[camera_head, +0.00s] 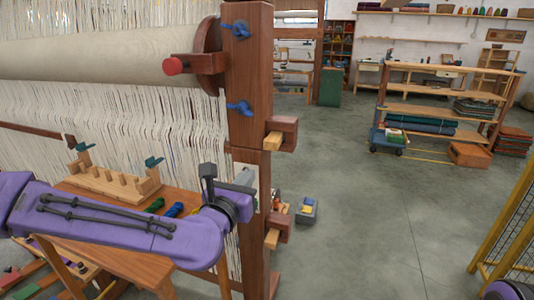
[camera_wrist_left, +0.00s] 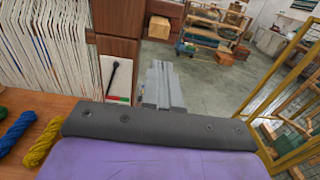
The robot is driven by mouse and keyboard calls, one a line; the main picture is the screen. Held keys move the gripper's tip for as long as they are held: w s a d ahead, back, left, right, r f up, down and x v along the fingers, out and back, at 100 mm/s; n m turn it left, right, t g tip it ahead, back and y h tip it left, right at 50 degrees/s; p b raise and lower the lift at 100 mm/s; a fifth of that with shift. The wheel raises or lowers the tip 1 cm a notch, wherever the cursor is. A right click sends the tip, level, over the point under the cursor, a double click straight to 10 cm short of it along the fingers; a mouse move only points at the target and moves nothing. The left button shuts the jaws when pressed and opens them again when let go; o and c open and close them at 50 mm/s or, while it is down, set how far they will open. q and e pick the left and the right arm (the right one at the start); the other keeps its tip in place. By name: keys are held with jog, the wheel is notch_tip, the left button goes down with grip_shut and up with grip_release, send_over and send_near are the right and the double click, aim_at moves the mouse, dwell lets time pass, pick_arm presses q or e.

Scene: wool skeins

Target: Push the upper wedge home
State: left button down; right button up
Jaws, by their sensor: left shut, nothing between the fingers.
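The upper wedge (camera_head: 274,138) is a pale wooden piece in a dark wooden block on the right side of the loom post (camera_head: 247,80). Its pale end sticks out to the left of the block. In the left wrist view, the wedge (camera_wrist_left: 158,27) shows beyond my fingers, beside the post. My left gripper (camera_head: 245,176) is shut and empty, lower than the upper wedge and apart from it. The grey fingers (camera_wrist_left: 163,85) are together in the wrist view. A similar lower wedge (camera_head: 271,239) sits in another block further down the post. My right gripper is out of view.
A white plate (camera_wrist_left: 116,78) holding a dark tool is on the post close to my left fingers. A wooden table (camera_head: 130,262) with coloured skeins and a peg rack (camera_head: 115,185) stands left. A yellow mesh frame (camera_head: 505,235) is right. Open floor lies between.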

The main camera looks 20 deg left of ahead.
aim_at(270, 148)
pick_arm(q)
jog(key=w+p, duration=0.2)
jog(key=w, duration=0.4)
jog(key=w+p, duration=0.2)
jog(key=w, duration=0.4)
jog(key=shift+w+d, duration=0.2)
jog(key=shift+w, duration=0.85)
jog(key=shift+f, duration=0.1)
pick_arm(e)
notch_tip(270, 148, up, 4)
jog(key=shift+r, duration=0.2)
